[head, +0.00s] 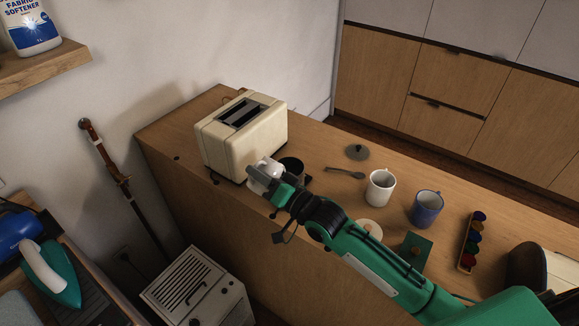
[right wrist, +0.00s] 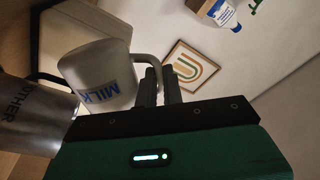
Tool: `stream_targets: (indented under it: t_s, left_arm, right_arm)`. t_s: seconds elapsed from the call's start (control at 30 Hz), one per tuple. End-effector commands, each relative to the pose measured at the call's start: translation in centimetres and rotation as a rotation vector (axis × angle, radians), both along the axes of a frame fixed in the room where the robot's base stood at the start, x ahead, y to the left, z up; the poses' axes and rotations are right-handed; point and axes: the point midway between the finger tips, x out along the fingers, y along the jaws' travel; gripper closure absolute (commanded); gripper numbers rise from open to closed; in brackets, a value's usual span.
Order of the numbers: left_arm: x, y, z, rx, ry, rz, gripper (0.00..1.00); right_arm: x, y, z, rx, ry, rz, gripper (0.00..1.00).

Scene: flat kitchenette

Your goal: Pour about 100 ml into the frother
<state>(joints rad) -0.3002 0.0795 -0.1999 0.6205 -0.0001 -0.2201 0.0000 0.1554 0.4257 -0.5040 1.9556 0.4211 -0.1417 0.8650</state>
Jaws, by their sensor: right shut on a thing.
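My right gripper (head: 268,182) is shut on the handle of a white jug lettered MILK. The jug (head: 270,165) is beside the dark frother (head: 292,167), in front of the toaster. In the right wrist view the jug (right wrist: 97,75) hangs from my fingers (right wrist: 160,86), and the grey metal frother (right wrist: 35,115) stands to its left with part of its lettering showing. The jug's lettering slants against the frother's, so the jug looks tilted relative to it. No liquid shows, and the inside of the frother is hidden. My left gripper is out of view.
The cream toaster (head: 240,130) stands close behind the jug. A dark lid (head: 357,152), a spoon (head: 345,173), a white mug (head: 380,188), a blue mug (head: 426,209) and a rack of coloured capsules (head: 472,242) are on the wooden counter to the right.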

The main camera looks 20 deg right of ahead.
Motion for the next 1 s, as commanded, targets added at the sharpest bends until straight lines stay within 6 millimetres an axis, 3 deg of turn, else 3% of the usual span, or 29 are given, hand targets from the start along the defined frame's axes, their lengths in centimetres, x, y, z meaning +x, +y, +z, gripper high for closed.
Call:
stream_targets:
  t_s: [1.0]
  left_arm:
    - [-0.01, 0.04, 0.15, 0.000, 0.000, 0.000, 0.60]
  right_arm:
    - [0.21, -0.41, 0.97, 0.087, 0.043, 0.000, 1.00]
